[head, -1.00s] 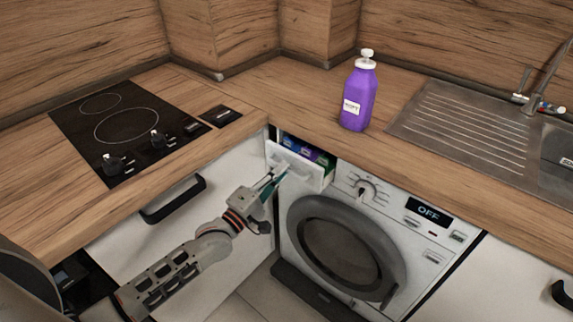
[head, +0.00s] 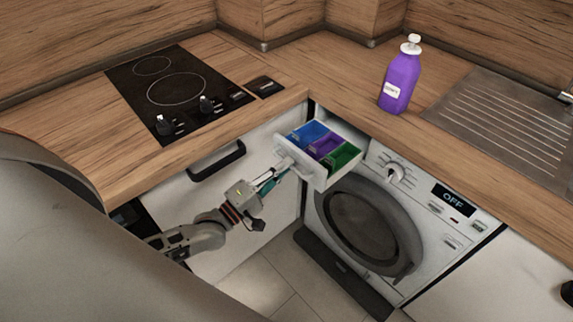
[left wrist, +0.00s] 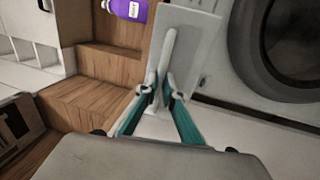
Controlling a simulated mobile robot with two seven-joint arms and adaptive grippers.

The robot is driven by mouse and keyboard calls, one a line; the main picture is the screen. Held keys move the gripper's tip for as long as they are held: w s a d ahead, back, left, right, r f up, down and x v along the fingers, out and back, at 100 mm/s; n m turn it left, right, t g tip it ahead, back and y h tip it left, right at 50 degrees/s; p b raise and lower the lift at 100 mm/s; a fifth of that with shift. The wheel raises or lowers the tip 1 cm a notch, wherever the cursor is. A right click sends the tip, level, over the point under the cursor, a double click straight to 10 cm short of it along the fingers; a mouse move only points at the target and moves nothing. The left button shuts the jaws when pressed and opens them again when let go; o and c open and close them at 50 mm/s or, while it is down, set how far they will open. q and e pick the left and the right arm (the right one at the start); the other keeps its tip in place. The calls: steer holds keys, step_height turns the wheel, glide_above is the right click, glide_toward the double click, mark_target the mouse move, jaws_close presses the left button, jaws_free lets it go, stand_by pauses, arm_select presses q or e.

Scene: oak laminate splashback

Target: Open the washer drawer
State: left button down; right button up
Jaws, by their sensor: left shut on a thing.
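The washer drawer (head: 345,167) is pulled well out of the washing machine (head: 413,240) at its upper left. Its blue, purple and green compartments show from above in the head view. My left gripper (head: 277,175) is shut on the handle at the drawer's white front. In the left wrist view, the teal fingers of my left gripper (left wrist: 161,98) close on both sides of the handle bar (left wrist: 166,60), in front of the white drawer front (left wrist: 190,48). My right gripper is not in view.
A purple bottle (head: 398,80) with a white cap stands on the wooden counter above the washer. A black hob (head: 180,90) lies at the left, with a dark cabinet handle (head: 217,160) below it. The washer's round door (head: 368,232) is closed.

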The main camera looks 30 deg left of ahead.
arm_select(q)
steer(key=c, duration=2.2)
jaws_free()
steer(key=shift+o, duration=0.2)
steer(key=v, duration=1.2)
steer(key=s+d+f+m+g+y, duration=0.2)
steer(key=s+d+f+m+g, duration=0.1)
steer(key=f+m, duration=0.5)
steer(key=s+d+f+m+g+y, duration=0.2)
steer(key=s+d+f+m+g, duration=0.2)
steer(key=d+f+m, duration=0.3)
steer(key=f+m+g, duration=0.1)
steer(key=m, duration=0.2)
steer(key=shift+s, duration=0.3)
